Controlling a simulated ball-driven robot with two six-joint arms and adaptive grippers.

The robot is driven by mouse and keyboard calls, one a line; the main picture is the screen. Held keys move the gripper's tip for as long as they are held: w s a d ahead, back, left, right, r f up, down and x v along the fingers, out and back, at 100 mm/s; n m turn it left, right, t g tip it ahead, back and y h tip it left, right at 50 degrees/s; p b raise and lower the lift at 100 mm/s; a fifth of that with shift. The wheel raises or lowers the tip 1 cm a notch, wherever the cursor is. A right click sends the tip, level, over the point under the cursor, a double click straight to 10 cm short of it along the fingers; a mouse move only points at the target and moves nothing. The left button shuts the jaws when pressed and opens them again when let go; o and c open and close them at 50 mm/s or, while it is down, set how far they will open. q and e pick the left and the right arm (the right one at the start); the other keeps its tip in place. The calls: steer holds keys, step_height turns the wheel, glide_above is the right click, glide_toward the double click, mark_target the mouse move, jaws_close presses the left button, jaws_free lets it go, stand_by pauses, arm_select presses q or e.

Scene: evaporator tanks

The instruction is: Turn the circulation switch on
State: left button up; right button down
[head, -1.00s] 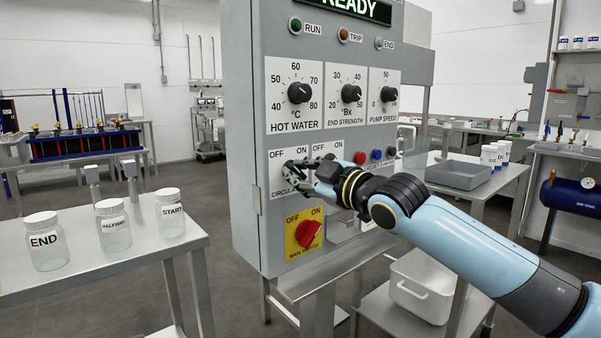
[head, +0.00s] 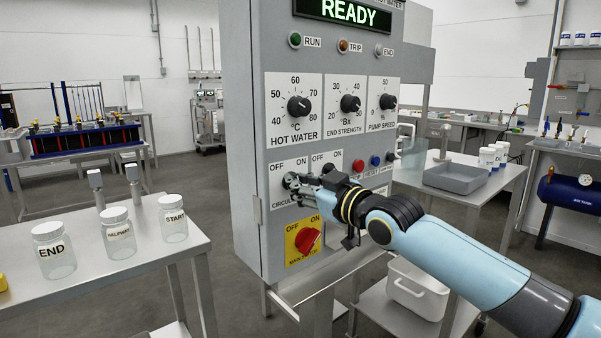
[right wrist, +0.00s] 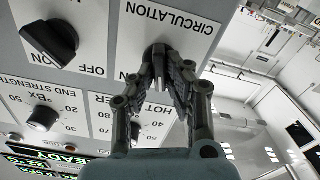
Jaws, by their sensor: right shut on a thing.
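The circulation switch (head: 289,181) is a dark knob on a white plate marked OFF and ON, low on the left of the grey control cabinet. My right gripper (head: 297,188) is at this plate, its fingers shut on the knob. In the right wrist view, the fingertips (right wrist: 160,62) close around the dark circulation knob (right wrist: 150,50) beside the word CIRCULATION. The fingers hide much of the knob, so I cannot tell which mark it points to. My left gripper is not in view.
A second black switch (right wrist: 50,40) sits close beside it. The red main switch (head: 308,240) is just below, on a yellow plate. Dials and push buttons (head: 375,160) are above and to the right. Labelled jars (head: 118,233) stand on the table at left.

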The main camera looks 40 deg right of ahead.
steer(key=shift+d+f+m+p, duration=0.15)
steer(key=shift+m+p, duration=0.8)
steer(key=shift+m, duration=2.15)
steer(key=shift+d+r+m+p, duration=0.1)
steer(key=shift+m+p, duration=0.85)
steer(key=shift+m, duration=2.15)
steer(key=c, duration=1.4)
jaws_free()
steer(key=shift+o, duration=0.2)
step_height(320, 180, up, 10)
steer(key=shift+f, duration=0.1)
